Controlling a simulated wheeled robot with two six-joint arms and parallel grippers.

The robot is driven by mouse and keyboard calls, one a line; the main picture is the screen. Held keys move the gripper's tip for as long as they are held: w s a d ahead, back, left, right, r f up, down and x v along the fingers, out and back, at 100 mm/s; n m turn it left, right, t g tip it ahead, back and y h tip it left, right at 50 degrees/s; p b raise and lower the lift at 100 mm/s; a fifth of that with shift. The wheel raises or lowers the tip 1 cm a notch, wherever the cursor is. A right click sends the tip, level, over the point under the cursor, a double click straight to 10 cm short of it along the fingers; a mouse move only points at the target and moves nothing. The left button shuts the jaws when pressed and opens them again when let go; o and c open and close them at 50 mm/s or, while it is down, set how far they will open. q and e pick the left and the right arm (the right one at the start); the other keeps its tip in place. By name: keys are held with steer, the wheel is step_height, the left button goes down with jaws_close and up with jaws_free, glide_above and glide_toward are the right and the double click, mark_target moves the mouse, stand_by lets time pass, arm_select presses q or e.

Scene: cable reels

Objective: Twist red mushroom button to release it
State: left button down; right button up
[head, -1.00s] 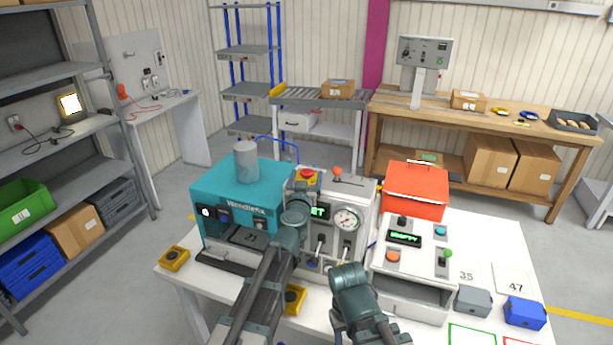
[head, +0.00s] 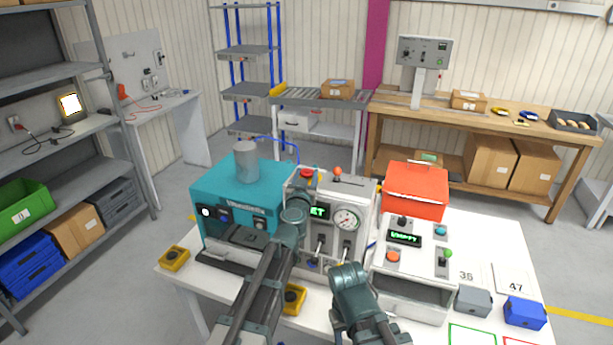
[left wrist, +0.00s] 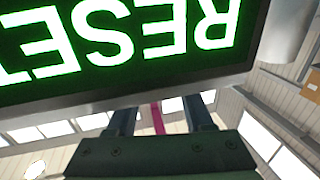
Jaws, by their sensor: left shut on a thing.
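The red mushroom button (head: 307,173) sits on top of the grey panel box (head: 362,195), at its back left, by a yellow base that is mostly covered. My left gripper (head: 303,184) reaches up from the front to the button and is shut on it; the arm hides part of the hold. A green-lit display (head: 320,211) on the box shows "ET" beside my wrist. In the left wrist view the display (left wrist: 120,45) reads RESET upside down and hides my fingertips. My right arm comes in at the bottom centre; its gripper is not visible.
A teal machine (head: 222,190) with a grey cylinder stands left of the panel box. A control box (head: 418,268) with an orange button and an orange-red case (head: 416,190) stand to the right. Small grey and blue boxes (head: 525,313) lie at the table's right.

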arm_select(q)
steer(key=shift+a, duration=0.1)
steer(key=m+h, duration=0.1)
steer(key=h, duration=0.1)
steer(key=m+g+h, duration=0.1)
steer(key=h, duration=0.1)
steer(key=m+h, duration=0.2)
steer(key=shift+w+a+g, duration=0.2)
steer(key=shift+a+g, duration=0.1)
steer(key=shift+a+m+g+h, duration=0.1)
steer(key=shift+m+g+h, duration=0.75)
steer(key=shift+h, duration=0.4)
steer(key=shift+m+g+h, duration=0.65)
steer(key=shift+m+h, duration=0.4)
steer(key=shift+h, duration=0.2)
steer(key=shift+c, duration=1.4)
jaws_free()
steer(key=v, duration=1.4)
